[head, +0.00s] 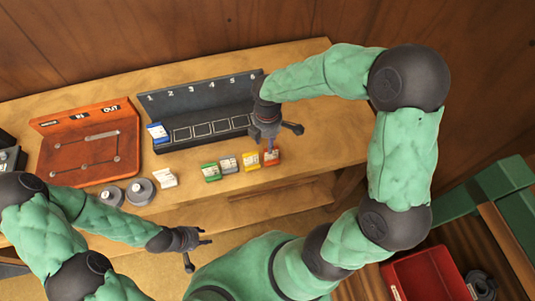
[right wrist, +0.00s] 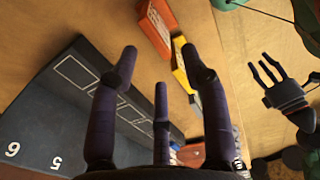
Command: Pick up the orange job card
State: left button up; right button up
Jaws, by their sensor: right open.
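The orange job card (head: 272,157) stands on the wooden bench at the right end of a loose row of cards. In the right wrist view the orange card (right wrist: 154,30) lies just beyond my fingertips, not between them. My right gripper (head: 274,138) is above the card, pointing down, and partly covers it in the head view. Its three fingers are spread and empty in the right wrist view (right wrist: 160,62). My left gripper (head: 198,245) is open and empty, low in front of the bench; it also shows in the right wrist view (right wrist: 268,70).
Yellow (head: 250,162), grey (head: 229,164), green (head: 210,172) and white (head: 166,180) cards stand left of it. Behind is a dark numbered rack (head: 200,93) with a blue card (head: 158,133) at slot 1. An orange-red tray board (head: 85,150) and grey discs (head: 140,191) are left.

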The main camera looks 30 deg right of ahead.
notch_tip(320, 180, down, 4)
jog(key=shift+r+b, duration=0.2)
jog(key=shift+b, duration=0.15)
jog(key=f, duration=0.2)
jog(key=d+f+b, duration=0.1)
jog(key=f, duration=0.1)
jog(key=shift+d+f, duration=0.15)
jog(key=shift+f, duration=0.15)
jog(key=shift+f+b, duration=0.25)
jog(key=shift+b, duration=0.05)
grip_shut()
